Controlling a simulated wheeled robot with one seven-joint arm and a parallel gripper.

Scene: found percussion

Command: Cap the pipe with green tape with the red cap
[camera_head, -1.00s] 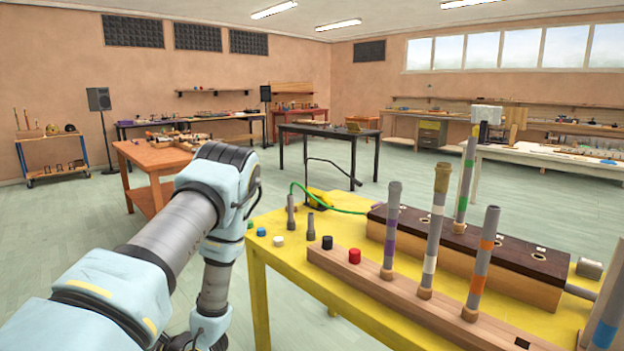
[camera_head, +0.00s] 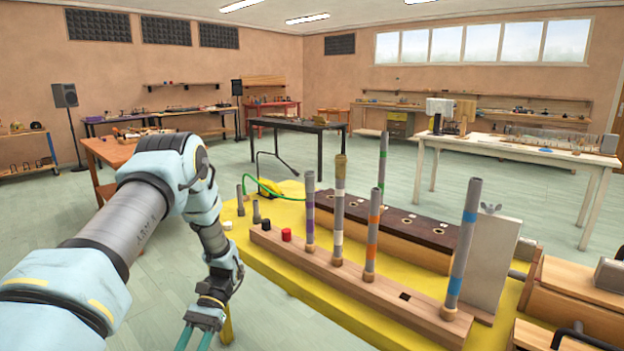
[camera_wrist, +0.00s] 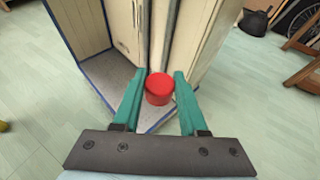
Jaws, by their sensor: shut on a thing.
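The pipe with green tape (camera_head: 382,163) stands upright in the dark-topped wooden box (camera_head: 410,222), behind the front row of pipes. Its top looks uncapped. My gripper (camera_head: 197,338) hangs low at the left of the yellow table, well away from that pipe; its teal fingertips run toward the bottom edge. In the wrist view my gripper (camera_wrist: 160,75) is shut on a red cap (camera_wrist: 158,88) between its two fingers. The held cap does not show in the head view. Another red cap (camera_head: 286,234) sits on the front wooden bar (camera_head: 335,280).
Pipes with purple (camera_head: 310,209), white (camera_head: 338,205), orange (camera_head: 373,232) and blue (camera_head: 464,245) tape stand in the front bar. A black cap (camera_head: 266,225) sits there too. A grey panel (camera_head: 497,255) stands at right. Open floor lies left of the yellow table (camera_head: 243,262).

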